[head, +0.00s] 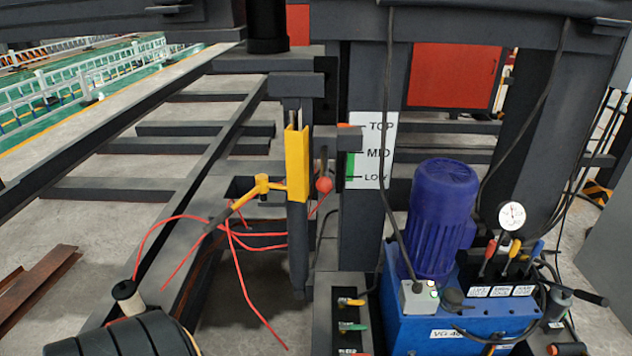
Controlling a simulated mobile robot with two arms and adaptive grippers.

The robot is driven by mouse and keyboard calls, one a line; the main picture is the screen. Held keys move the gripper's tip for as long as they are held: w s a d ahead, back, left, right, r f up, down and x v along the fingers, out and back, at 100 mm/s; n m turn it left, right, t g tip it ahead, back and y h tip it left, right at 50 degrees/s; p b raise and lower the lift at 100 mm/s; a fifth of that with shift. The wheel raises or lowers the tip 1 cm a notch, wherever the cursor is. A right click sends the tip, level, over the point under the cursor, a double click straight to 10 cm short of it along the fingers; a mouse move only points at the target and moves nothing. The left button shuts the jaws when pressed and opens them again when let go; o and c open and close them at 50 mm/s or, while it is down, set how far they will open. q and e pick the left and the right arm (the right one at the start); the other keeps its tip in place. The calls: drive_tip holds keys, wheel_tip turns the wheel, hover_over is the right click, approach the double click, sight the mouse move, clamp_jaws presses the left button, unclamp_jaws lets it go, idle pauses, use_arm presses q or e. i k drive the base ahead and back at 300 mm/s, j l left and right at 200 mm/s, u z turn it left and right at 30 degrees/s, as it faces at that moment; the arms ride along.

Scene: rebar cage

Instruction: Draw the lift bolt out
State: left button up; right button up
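No part is labelled as the lift bolt, and I cannot tell for certain which one it is. A red ball knob (324,184) sits on a short dark stem beside the dark post. A yellow guard (297,165) stands upright just left of it. A yellow handle with a dark grip (228,208) sticks out to the left of the guard. A white scale plate (376,150) reads TOP, MID and LOW; a dark block with an orange tip is level with TOP. Neither of my grippers is in view.
A blue hydraulic unit (410,318) with a blue motor (441,215), levers and a gauge (511,216) stands at right. Thin red lines (240,270) hang loose at left. A black ribbed roll (125,338) lies at lower left. Dark frame beams (215,170) cross the floor.

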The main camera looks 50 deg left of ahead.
sight(324, 184)
drive_tip(key=u, duration=1.45)
